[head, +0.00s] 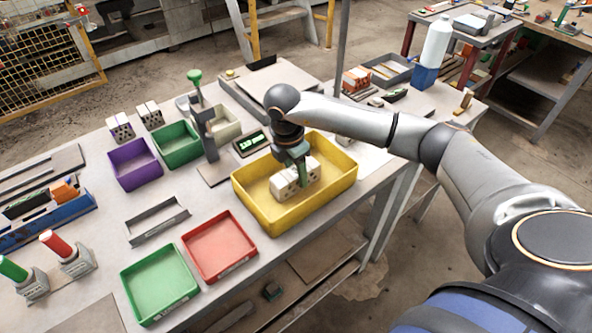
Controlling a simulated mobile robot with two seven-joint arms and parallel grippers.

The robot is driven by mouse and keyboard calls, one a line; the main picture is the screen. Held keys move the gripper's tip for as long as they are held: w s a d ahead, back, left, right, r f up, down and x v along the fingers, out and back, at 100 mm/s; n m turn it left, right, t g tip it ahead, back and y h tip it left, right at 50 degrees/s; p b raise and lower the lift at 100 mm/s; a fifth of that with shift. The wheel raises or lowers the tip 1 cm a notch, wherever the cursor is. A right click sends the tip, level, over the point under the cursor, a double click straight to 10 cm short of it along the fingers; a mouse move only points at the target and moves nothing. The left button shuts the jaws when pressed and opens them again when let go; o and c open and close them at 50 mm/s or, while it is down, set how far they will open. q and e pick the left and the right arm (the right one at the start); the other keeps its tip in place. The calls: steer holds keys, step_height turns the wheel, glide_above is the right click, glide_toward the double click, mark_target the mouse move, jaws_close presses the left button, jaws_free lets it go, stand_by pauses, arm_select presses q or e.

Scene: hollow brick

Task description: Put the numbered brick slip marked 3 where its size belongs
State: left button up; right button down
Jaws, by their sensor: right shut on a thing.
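My right gripper (299,168) points down into the yellow tray (262,214) and is shut on a pale hollow brick slip (285,187). Pale, holed brick pieces show on both sides of its fingers. I cannot tell whether these are one slip or several, or whether the held slip touches the tray floor. No number is legible, so I cannot tell which is marked 3. Open bins stand on the table: purple (135,177), green at the back (177,153), beige (229,132), red (221,262) and green at the front (162,299). My left gripper is out of view.
Two pale hollow bricks (121,127) stand behind the purple bin. A green-knobbed stand (209,140) and a small display (250,143) are left of the yellow tray. A grey channel (158,221) lies mid-table. Red- and green-handled stamps (70,255) stand at the left.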

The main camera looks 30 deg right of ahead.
mark_target(290, 175)
steer(key=shift+f, duration=0.15)
steer(key=shift+c, duration=1.6)
jaws_free()
step_height(290, 175, up, 12)
steer(key=a+b, duration=0.1)
steer(key=shift+a, duration=0.4)
steer(key=shift+s, duration=0.1)
